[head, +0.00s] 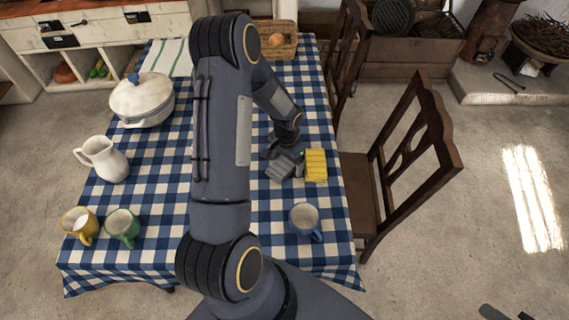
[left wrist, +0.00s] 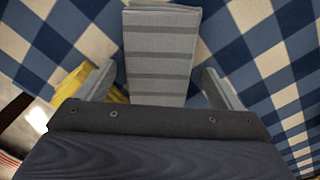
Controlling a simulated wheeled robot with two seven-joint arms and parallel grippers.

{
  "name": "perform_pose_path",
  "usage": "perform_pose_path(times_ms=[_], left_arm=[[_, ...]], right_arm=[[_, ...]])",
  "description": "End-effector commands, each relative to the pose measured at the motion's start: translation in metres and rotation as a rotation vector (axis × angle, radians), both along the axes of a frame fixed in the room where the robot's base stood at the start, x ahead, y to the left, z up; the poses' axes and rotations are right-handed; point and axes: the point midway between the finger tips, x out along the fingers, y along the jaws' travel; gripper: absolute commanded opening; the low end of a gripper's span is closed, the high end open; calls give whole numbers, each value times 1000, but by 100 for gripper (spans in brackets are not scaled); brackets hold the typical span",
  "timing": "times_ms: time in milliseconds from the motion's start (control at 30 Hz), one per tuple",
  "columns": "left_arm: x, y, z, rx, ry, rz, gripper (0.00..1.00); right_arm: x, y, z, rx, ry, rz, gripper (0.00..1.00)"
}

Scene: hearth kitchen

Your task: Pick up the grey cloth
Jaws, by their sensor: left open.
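The grey cloth (head: 286,168) lies folded on the checked tablecloth, just left of a yellow cloth (head: 316,165). In the left wrist view the grey cloth (left wrist: 160,50) shows darker grey stripes. My left gripper (head: 281,150) is open at the cloth's far end in the head view. In the left wrist view its two fingers (left wrist: 158,82) stand apart, one on each side of the cloth, with gaps between. The gripper's body hides the cloth's near end there. Small dark grey parts at the head view's bottom right edge may be my right gripper (head: 505,314); its jaws cannot be made out.
A blue mug (head: 305,219) stands nearer on the table (head: 270,262). A white pot (head: 142,100), white jug (head: 104,158), yellow mug (head: 80,224) and green mug (head: 122,226) stand left. A basket (head: 285,48) is at the far end. Wooden chairs (head: 420,150) line the right side.

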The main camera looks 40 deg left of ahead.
Motion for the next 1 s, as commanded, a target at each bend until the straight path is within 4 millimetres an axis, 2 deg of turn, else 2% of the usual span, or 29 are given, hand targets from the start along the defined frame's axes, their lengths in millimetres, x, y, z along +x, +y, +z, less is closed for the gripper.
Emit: perform_pose_path(times_ms=[233,600,667,867,1000], left_arm=[[0,0,-2,0,-1,0,87],[0,0,-2,0,-1,0,39],[0,0,-1,0,-1,0,36],[0,0,0,1,-2,0,36],[1,0,7,1,-4,1,36]], right_arm=[[0,0,0,0,0,0,33],[0,0,0,0,0,0,33],[0,0,0,0,0,0,33],[0,0,0,0,0,0,33],[0,0,-1,0,0,0,33]])
